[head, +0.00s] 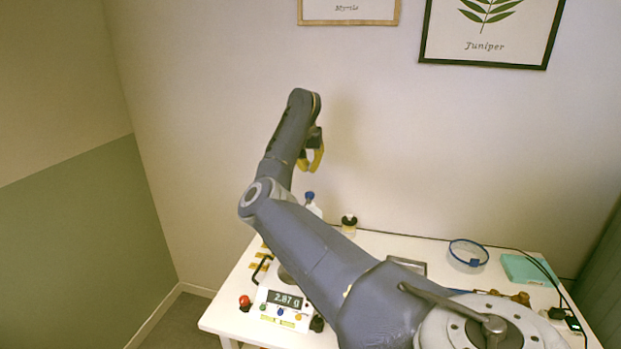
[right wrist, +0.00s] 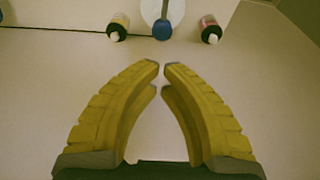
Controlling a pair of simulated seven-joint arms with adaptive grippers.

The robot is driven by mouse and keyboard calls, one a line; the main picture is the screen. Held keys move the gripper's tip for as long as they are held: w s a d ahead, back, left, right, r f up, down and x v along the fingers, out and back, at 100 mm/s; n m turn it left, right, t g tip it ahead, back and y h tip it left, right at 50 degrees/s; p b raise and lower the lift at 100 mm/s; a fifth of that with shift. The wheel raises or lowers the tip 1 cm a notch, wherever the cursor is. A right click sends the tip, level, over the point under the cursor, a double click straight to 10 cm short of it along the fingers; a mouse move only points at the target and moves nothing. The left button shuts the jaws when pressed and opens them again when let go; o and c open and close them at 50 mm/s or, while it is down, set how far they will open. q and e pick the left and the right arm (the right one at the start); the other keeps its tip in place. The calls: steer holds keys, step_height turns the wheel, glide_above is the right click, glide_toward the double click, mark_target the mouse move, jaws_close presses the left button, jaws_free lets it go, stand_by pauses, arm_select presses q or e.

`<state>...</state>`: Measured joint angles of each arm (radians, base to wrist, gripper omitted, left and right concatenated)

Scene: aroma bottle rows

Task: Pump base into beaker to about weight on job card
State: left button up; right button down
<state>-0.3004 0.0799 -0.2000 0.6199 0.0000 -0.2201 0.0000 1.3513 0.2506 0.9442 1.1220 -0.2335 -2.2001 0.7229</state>
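My right gripper (head: 312,160) is raised in front of the wall, above the back of the table. In the right wrist view its yellow fingers (right wrist: 161,68) are closed to a narrow gap with nothing between them. A blue-topped bottle (head: 312,206) stands below it, partly behind my arm. A blue head over a round white body (right wrist: 150,12) shows in the right wrist view, apart from the fingertips. The scale display (head: 286,300) reads 2.87 g. The beaker and a readable job card cannot be made out; my arm covers much of the table. My left gripper is out of view.
A black-topped bottle (head: 349,223) stands at the back. Two small bottles (right wrist: 117,27) (right wrist: 211,30) flank the blue head. A red knob (head: 244,302) is at the left front. A blue-rimmed ring (head: 468,253) and teal box (head: 528,269) lie at right, with black cables.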

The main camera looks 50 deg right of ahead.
steer(key=shift+v, duration=1.65)
steer(key=shift+w, duration=0.1)
